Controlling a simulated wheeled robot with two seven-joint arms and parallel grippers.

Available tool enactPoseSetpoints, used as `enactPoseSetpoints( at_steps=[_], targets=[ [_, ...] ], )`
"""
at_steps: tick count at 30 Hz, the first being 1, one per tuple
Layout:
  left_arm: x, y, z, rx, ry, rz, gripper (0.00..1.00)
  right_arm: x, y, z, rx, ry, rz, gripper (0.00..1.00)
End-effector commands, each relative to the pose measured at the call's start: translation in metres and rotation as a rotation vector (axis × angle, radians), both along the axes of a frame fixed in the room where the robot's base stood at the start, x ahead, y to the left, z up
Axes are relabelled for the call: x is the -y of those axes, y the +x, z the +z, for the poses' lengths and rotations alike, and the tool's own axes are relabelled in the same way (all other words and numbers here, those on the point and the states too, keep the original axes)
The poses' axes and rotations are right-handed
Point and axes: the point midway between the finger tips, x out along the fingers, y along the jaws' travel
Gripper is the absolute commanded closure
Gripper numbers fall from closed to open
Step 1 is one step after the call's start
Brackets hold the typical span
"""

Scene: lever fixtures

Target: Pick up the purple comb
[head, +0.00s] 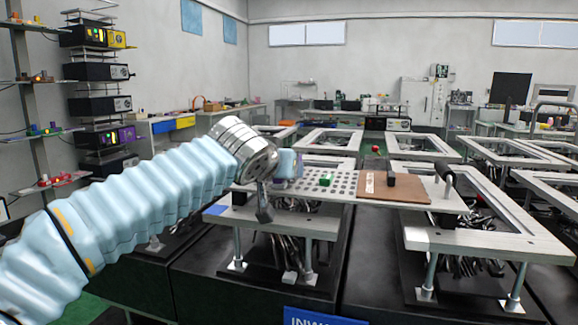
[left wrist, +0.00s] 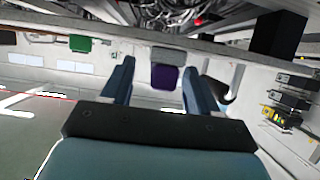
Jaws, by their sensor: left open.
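The purple comb (left wrist: 166,78) shows in the left wrist view as a small purple block with a grey part at its upper end. It lies in the gap between the two dark blue fingers of my left gripper (left wrist: 158,72), with space on both sides, so the fingers are apart and not closed on it. In the head view my left gripper (head: 287,163) is at the left end of a perforated plate (head: 340,186). The comb is not clearly visible there, likely hidden behind the gripper. My right gripper is not in view.
A green block (head: 326,180) stands on the perforated plate, right of my left gripper. A brown board (head: 408,192) with a black block (head: 391,179) lies farther right. A metal frame (head: 500,242) on posts stands at the right. A red ball (head: 376,148) shows behind.

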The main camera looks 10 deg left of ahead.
Motion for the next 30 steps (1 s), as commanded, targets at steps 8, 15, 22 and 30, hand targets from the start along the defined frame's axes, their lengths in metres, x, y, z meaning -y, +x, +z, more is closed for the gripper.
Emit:
enactPoseSetpoints(
  at_steps=[8,15,22,30],
  targets=[
    [0.0012,0.0158,-0.0068,0.001,-0.001,-0.002,0.4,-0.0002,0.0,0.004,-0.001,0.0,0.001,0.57],
    [0.0011,0.0154,-0.0066,0.001,0.001,-0.001,0.62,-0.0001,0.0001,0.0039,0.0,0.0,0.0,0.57],
    [0.0011,0.0152,-0.0066,0.001,0.001,-0.001,0.97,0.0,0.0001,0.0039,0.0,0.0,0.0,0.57],
    [0.0011,0.0153,-0.0054,0.001,0.0,-0.001,1.0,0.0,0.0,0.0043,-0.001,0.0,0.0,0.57]
  ],
)
